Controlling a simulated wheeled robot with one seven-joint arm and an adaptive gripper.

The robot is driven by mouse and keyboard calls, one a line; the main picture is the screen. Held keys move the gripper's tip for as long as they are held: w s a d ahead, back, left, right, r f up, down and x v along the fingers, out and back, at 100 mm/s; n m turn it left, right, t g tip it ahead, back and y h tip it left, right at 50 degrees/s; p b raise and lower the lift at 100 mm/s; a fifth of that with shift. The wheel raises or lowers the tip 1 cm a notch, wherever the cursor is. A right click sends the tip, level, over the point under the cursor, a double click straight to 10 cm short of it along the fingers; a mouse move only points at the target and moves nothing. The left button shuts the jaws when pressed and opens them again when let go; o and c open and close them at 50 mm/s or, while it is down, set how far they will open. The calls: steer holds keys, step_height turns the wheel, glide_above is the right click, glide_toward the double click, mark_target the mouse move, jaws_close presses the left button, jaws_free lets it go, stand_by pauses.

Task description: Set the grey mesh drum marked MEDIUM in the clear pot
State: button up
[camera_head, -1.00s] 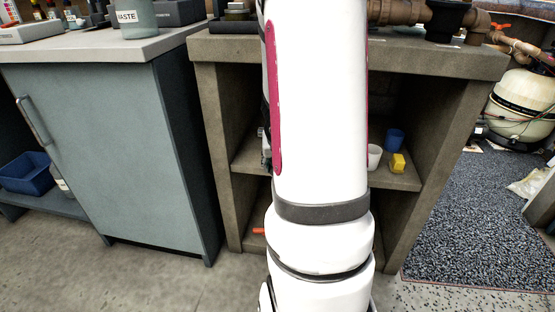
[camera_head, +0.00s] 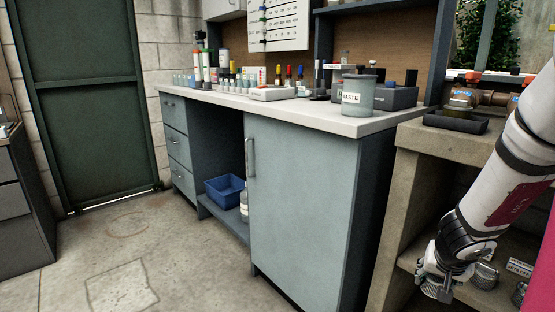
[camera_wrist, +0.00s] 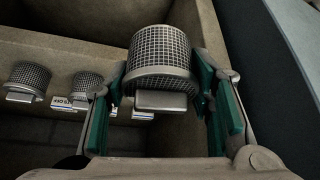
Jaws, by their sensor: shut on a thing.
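My gripper (camera_wrist: 163,105) is shut on a grey mesh drum (camera_wrist: 160,55), with a teal-lined finger on each side of it. The drum has a plain grey block on its near end, and no marking on it can be read. In the head view my gripper (camera_head: 437,272) is at the lower right, beside the stone shelf unit, with the held drum (camera_head: 437,292) below it. I cannot make out a clear pot for certain in either view.
Two similar mesh drums stand on the shelf in the wrist view (camera_wrist: 30,76) (camera_wrist: 86,84), with small labels. A grey-green WASTE tub (camera_head: 358,97) stands on the pale counter (camera_head: 310,113), among bottles and instruments. A blue bin (camera_head: 225,187) sits below. The floor in front is clear.

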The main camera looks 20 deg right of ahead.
steer(key=w+a+f+n+t+y, duration=0.1)
steer(key=w+a+n+y, duration=0.3)
steer(key=a, duration=0.7)
steer(key=w+a+f+n+h+p, duration=0.1)
steer(key=w+a+n, duration=0.3)
steer(key=a, duration=0.6)
steer(key=w+a+f+n+t+y, duration=0.1)
steer(key=w+a+n+y, duration=0.1)
steer(key=w+a, duration=0.65)
steer(key=s+r+p, duration=0.2)
steer(key=r+p, duration=1)
steer(key=r, duration=0.1)
steer(key=s+a+r+p, duration=0.1)
steer(key=s+r+p, duration=0.2)
steer(key=r+p, duration=1)
steer(key=s+a+r+p, duration=0.1)
steer(key=s+r+p, duration=0.1)
steer(key=r+p, duration=1.1)
steer(key=shift+s+a+r, duration=0.2)
steer(key=shift+a+r, duration=0.05)
steer(key=shift+r, duration=0.7)
steer(key=shift+a, duration=0.1)
